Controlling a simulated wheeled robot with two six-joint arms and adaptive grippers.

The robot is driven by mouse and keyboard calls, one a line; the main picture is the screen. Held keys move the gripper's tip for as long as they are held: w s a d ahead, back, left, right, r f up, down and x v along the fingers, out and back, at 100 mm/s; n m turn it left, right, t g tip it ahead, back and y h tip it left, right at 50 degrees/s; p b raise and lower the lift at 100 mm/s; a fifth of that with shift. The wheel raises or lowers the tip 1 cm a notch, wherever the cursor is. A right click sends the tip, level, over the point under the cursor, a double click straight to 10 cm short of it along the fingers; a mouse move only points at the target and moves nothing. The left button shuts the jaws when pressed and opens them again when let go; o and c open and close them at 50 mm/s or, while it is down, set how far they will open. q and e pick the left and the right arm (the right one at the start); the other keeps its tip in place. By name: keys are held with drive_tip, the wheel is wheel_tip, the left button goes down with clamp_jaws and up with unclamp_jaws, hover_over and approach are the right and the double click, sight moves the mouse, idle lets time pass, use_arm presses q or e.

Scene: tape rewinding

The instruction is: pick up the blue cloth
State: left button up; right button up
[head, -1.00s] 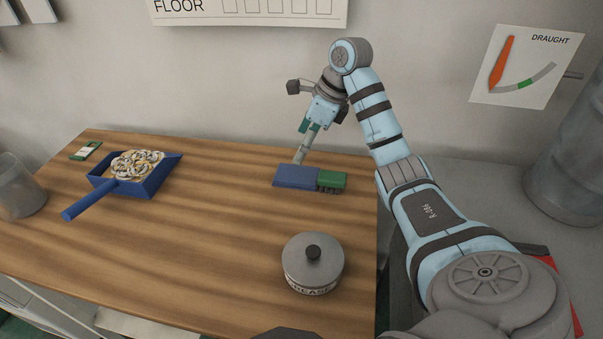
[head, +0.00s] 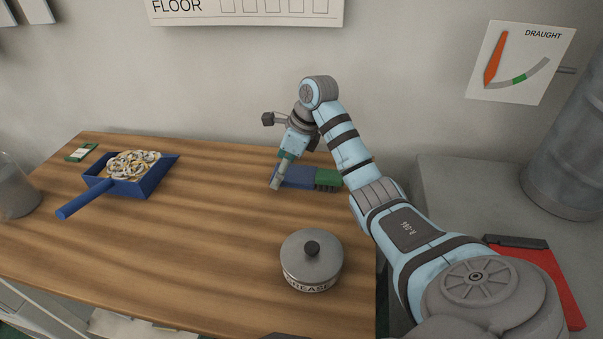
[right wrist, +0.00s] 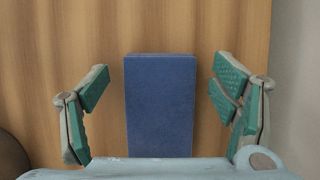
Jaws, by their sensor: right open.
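In the right wrist view the cloth (right wrist: 160,105) lies between the two spread, green-padded fingers, with a gap on each side. The fingers are open and hold nothing. The cloth's near end is hidden by the gripper body in that view. My left gripper is not in view.
A lidded grease tin (head: 312,262) stands at the bench's front right. The wall is close behind; the middle bench (head: 200,230) is clear.

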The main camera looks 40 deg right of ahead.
drive_tip(key=shift+d+f, duration=0.2)
drive_tip(key=shift+f, duration=0.1)
drive_tip(key=shift+a+r, duration=0.1)
drive_tip(key=shift+c, duration=1.2)
drive_tip(key=c, duration=1)
wheel_tip(320, 180, up, 10)
drive_tip(key=p, duration=0.4)
drive_tip(key=shift+r, duration=0.2)
